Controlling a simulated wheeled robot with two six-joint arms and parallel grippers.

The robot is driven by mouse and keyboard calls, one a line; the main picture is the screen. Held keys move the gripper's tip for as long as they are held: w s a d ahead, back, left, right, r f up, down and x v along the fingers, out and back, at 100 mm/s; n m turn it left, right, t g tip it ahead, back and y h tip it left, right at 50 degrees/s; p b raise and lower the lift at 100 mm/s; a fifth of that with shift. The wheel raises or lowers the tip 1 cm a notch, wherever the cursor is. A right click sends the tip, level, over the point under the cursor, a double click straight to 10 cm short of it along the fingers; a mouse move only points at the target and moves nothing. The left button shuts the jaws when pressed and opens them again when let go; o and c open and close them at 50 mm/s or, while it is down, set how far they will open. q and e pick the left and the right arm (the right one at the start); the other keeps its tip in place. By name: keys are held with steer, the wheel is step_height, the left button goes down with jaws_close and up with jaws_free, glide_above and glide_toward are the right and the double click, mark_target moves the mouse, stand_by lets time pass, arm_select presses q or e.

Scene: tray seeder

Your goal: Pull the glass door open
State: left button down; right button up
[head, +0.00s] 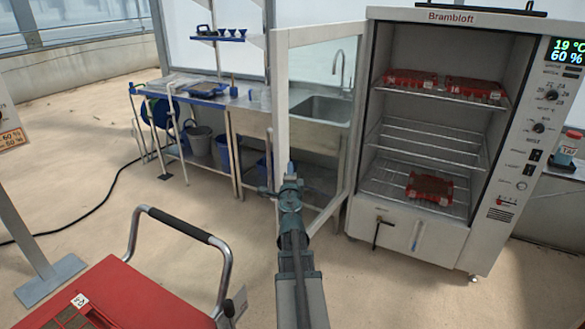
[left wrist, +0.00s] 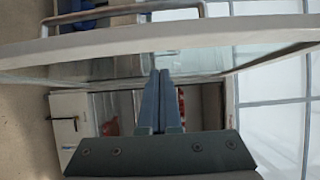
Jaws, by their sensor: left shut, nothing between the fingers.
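The glass door (head: 282,110) of the white cabinet (head: 400,228) stands swung open at the cabinet's left side in the head view. Its pale frame also crosses the upper part of the left wrist view (left wrist: 110,42). My left gripper (head: 290,168) is shut and empty, in front of the lower part of the door's free edge. In the left wrist view, its fingers (left wrist: 161,75) lie together and point toward the frame; I cannot tell if they touch it. A curved bar (left wrist: 130,10) shows beyond the frame, perhaps the handle. My right gripper is out of view.
Red trays (head: 430,187) sit on the cabinet's wire shelves (head: 425,140). A sink bench (head: 318,108) stands behind the door, with buckets (head: 200,140) under the bench at left. A red cart (head: 130,290) with a handle is at the lower left.

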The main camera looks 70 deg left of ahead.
arm_select(q)
steer(key=s, duration=0.7)
steer(key=shift+a, duration=0.1)
